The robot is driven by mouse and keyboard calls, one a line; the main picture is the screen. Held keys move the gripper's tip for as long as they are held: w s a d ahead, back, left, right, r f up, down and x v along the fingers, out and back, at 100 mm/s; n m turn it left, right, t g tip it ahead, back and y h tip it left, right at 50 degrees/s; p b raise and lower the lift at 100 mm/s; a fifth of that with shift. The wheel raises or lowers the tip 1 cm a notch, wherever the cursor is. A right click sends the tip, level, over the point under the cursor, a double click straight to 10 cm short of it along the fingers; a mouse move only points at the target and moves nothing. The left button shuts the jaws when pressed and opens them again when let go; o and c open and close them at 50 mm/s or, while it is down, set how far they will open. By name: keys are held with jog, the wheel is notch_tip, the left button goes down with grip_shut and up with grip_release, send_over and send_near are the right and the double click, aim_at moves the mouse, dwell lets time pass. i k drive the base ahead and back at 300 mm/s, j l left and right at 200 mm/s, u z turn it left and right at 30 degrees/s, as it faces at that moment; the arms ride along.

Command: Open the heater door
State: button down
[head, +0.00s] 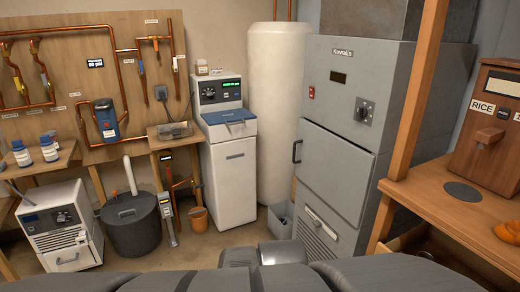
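The heater is a tall grey metal cabinet (335,80) right of the middle in the head view, with a name label, a small dark display, a red switch and a black dial on its upper front. Its heater door (335,170) is a large grey panel below these, with a black upright handle (297,151) on its left edge. The door looks shut or nearly so; a small gap cannot be ruled out. Grey parts of my own arm and body show along the bottom edge. My gripper's fingers cannot be made out, and nothing touches the handle.
A grey bin (281,221) stands at the heater's lower left. A white machine with a blue lid (230,170) and a white tank (277,110) stand to its left. A wooden post (416,100) and bench (450,208) are close on the right. Some floor is clear in front.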

aim_at(337, 171)
jog(key=z, duration=0.75)
jog(key=i+u, duration=0.25)
jog(key=i, duration=0.25)
jog(key=i+u, duration=0.3)
jog(key=i, duration=0.15)
jog(key=i+l+u, duration=0.25)
jog(key=i, duration=0.25)
